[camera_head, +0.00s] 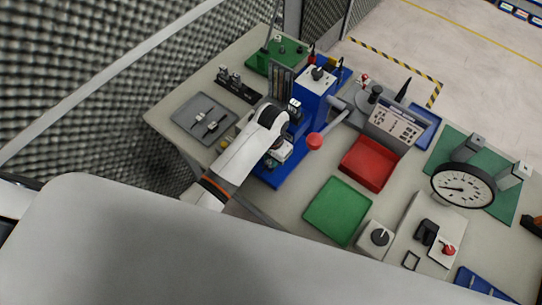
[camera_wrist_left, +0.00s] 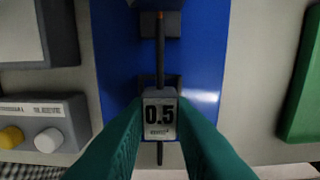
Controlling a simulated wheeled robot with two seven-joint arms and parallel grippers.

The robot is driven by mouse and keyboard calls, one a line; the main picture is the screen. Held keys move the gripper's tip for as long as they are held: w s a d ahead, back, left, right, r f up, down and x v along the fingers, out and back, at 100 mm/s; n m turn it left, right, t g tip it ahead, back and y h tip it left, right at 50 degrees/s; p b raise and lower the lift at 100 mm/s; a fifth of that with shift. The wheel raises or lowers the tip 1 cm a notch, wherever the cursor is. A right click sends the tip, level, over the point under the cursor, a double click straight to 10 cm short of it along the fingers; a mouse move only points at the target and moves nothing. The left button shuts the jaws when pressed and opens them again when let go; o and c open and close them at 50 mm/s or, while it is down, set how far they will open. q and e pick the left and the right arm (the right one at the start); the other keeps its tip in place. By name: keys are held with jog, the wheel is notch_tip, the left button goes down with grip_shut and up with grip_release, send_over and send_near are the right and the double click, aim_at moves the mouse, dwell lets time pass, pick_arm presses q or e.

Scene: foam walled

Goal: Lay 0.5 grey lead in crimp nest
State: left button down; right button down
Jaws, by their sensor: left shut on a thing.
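My left gripper (camera_head: 280,153) reaches in from the left and is low over the blue base of the crimp press (camera_head: 316,84). In the left wrist view its teal fingers are shut on a grey block marked 0.5, the 0.5 grey lead (camera_wrist_left: 160,92). A thin dark lead runs from the block up the picture over the blue press base (camera_wrist_left: 205,60), towards dark parts at the top. A short dark end shows below the block. I cannot tell whether the lead touches the nest, which is hard to make out. My right gripper is not in view.
The press's red ball handle (camera_head: 315,141) sticks out right of my gripper. A green tray (camera_head: 338,212) and a red tray (camera_head: 369,164) stand to the right. A grey box with yellow and white buttons (camera_wrist_left: 40,125) is close on the left in the wrist view.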

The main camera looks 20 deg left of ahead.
pick_arm(q)
jog(key=shift+f, duration=0.35)
jog(key=c, duration=1.2)
grip_release()
notch_tip(320, 180, up, 8)
jog(key=shift+w+r+b, duration=0.1)
jog(key=shift+r+b, duration=0.15)
jog(key=shift+b, duration=0.5)
notch_tip(320, 180, up, 4)
jog(key=shift+f+p, duration=0.25)
jog(key=shift+p, duration=0.3)
